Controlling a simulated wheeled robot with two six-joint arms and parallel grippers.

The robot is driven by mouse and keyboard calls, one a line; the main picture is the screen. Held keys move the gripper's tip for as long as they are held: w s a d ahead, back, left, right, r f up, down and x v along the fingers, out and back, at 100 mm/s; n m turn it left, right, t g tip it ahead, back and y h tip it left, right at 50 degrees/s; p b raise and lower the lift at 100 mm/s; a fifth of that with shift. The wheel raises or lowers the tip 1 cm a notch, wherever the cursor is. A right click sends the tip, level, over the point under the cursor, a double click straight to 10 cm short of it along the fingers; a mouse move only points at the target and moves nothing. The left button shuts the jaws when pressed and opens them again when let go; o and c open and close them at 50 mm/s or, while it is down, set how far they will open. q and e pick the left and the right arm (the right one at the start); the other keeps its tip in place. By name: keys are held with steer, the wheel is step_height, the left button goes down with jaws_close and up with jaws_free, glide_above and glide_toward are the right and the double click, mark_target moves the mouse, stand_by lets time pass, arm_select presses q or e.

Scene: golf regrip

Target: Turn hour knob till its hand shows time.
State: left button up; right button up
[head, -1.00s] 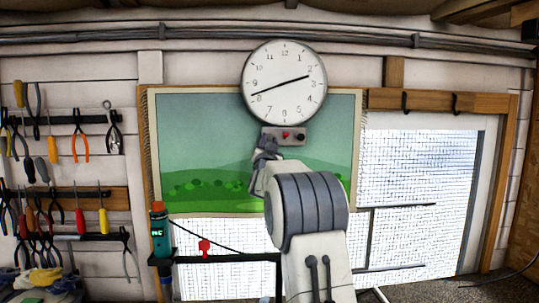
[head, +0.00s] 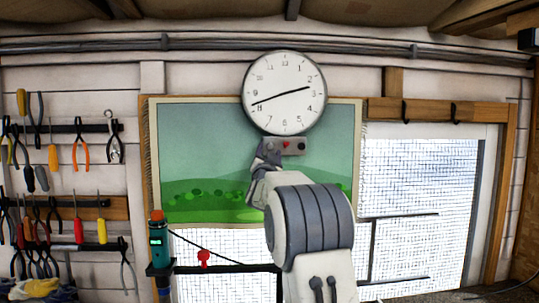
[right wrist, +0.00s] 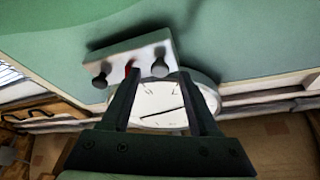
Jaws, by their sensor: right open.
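A round white clock (head: 284,118) hangs on the wall in the head view. Its short hand points between 2 and 3, its long hand just past 8. Below it is a grey knob plate (head: 293,152) with a red piece (head: 285,145) in the middle and a dark knob (head: 301,146) at the right. My right gripper (head: 268,148) is at the plate's left end and hides the knob there. In the right wrist view, upside down, the open right gripper (right wrist: 159,76) has a dark knob (right wrist: 160,68) between its fingertips; contact cannot be told. My left gripper is not in view.
A green landscape hanging (head: 200,150) covers the wall behind the plate. Pliers and screwdrivers (head: 80,150) hang at the left. A teal device (head: 157,250) with an orange cap and small lit screen stands on a black shelf; its reading is too small.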

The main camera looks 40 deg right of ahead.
steer(key=b+v, duration=0.4)
steer(key=v, duration=0.5)
steer(key=shift+b, duration=0.4)
